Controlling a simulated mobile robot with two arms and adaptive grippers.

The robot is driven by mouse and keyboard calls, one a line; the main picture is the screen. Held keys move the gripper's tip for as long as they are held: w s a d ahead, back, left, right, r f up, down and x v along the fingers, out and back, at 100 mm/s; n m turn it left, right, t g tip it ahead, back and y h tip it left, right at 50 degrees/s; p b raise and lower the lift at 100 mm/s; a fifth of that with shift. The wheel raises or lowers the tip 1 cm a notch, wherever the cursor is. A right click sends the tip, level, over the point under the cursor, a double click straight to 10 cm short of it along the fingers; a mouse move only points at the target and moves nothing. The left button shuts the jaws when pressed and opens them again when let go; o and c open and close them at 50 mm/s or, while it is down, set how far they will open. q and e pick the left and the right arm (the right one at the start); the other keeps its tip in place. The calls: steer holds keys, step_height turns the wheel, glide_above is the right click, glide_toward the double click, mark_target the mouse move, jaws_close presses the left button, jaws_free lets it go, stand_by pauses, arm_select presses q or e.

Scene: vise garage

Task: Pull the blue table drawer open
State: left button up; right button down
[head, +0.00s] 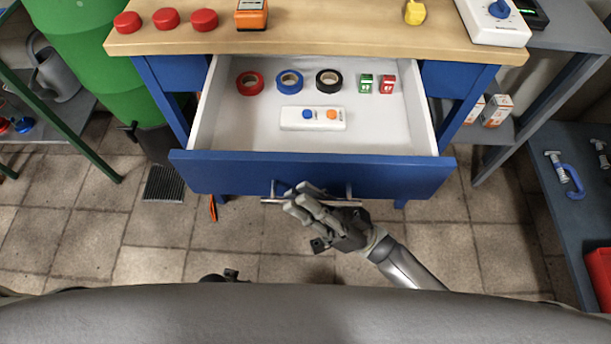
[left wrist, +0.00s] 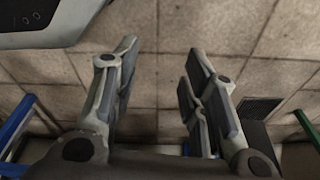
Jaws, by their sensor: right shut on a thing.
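The blue table drawer (head: 400,176) is pulled well out from under the wooden tabletop (head: 330,38) in the head view, and its white inside shows. My right gripper (head: 298,200) is at the metal bar handle (head: 350,203) on the drawer's front, shut on it near the middle. The fingers hide part of the handle. My left gripper (left wrist: 158,75) shows in the left wrist view with its fingers apart and nothing between them, above the tiled floor.
A green barrel (head: 95,60) stands left. A dark blue bench (head: 560,215) stands right.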

arm_select(q)
steer(key=shift+s+a+f, duration=0.1)
steer(key=shift+s+f, duration=0.35)
steer(key=shift+f, duration=0.15)
arm_select(e)
steer(key=shift+s, duration=0.65)
steer(key=shift+f, duration=0.1)
steer(key=c, duration=1.8)
jaws_free()
steer(key=v, duration=1.2)
steer(key=shift+d, duration=0.15)
